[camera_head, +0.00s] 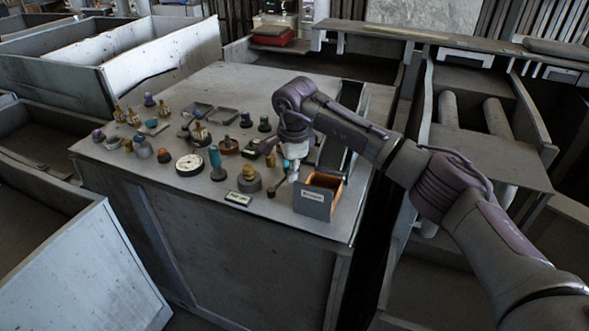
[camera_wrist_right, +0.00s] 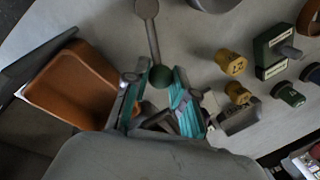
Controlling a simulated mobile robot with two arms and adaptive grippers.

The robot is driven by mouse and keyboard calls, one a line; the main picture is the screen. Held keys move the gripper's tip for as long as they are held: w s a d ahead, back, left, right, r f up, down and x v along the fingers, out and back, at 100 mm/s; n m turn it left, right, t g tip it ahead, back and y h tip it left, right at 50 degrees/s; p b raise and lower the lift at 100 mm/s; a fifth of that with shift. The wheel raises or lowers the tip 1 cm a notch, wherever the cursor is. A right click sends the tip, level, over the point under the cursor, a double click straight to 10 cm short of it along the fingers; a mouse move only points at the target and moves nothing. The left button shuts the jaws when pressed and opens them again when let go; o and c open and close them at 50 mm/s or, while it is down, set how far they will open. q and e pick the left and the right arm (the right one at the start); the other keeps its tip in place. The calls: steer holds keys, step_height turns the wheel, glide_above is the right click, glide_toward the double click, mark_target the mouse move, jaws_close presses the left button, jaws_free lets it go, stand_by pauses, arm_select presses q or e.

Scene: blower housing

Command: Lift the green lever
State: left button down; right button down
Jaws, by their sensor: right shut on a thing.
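The green lever shows in the right wrist view as a grey rod with a round green knob (camera_wrist_right: 161,77) at its near end and a grey round end (camera_wrist_right: 146,8) at the far end. In the head view the dark round end (camera_head: 271,191) lies on the table top, and the knob is hidden at my fingers. My right gripper (camera_head: 291,172) is low over the table. Its teal-padded fingers, also in the right wrist view (camera_wrist_right: 160,80), are shut on the knob, one on each side. My left gripper is not in view.
An open orange-brown bin (camera_head: 325,181) with a grey labelled front stands just right of the gripper. Several knobs, a white dial (camera_head: 189,165) and a teal-handled control (camera_head: 216,161) crowd the table (camera_head: 250,92) to the left. Yellow knobs (camera_wrist_right: 230,62) are close by.

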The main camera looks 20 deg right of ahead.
steer(key=c, duration=1)
jaws_free()
steer(key=shift+d, duration=0.1)
steer(key=shift+o, duration=0.3)
steer(key=shift+r, duration=0.1)
step_height(320, 180, up, 12)
steer(key=s, duration=0.2)
steer(key=shift+s+f, duration=0.2)
